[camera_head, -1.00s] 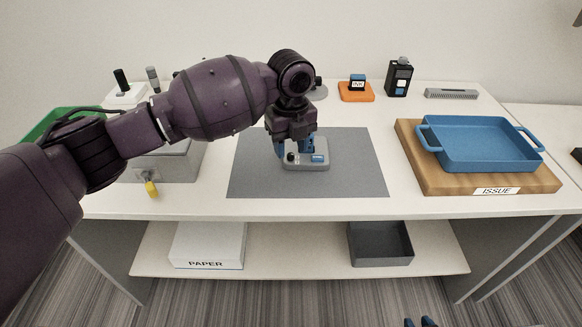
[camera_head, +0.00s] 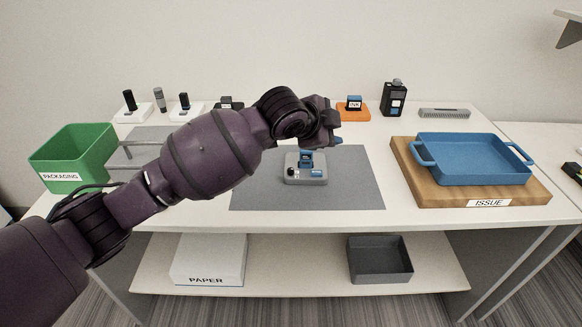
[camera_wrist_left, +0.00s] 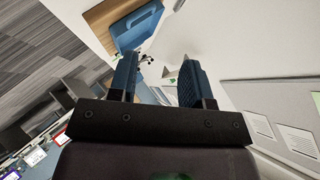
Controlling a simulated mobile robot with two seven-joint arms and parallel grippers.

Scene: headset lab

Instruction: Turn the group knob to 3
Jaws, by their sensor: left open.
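A grey device (camera_head: 304,179) sits on the dark grey mat (camera_head: 350,190) in the middle of the table. A small black knob (camera_head: 290,171) is on its left front, beside a blue patch. A blue upright part (camera_head: 306,158) stands at its back. The knob's setting is too small to read. My left gripper (camera_head: 338,141) is above and behind the device to the right, apart from it and turned sideways. In the left wrist view, its two fingers (camera_wrist_left: 158,78) are spread with nothing between them. My right gripper is not in view.
A blue tray (camera_head: 470,155) lies on a wooden board (camera_head: 405,170) labelled ISSUE at right. A green PACKAGING bin (camera_head: 65,155) stands at left. The mat's front is clear.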

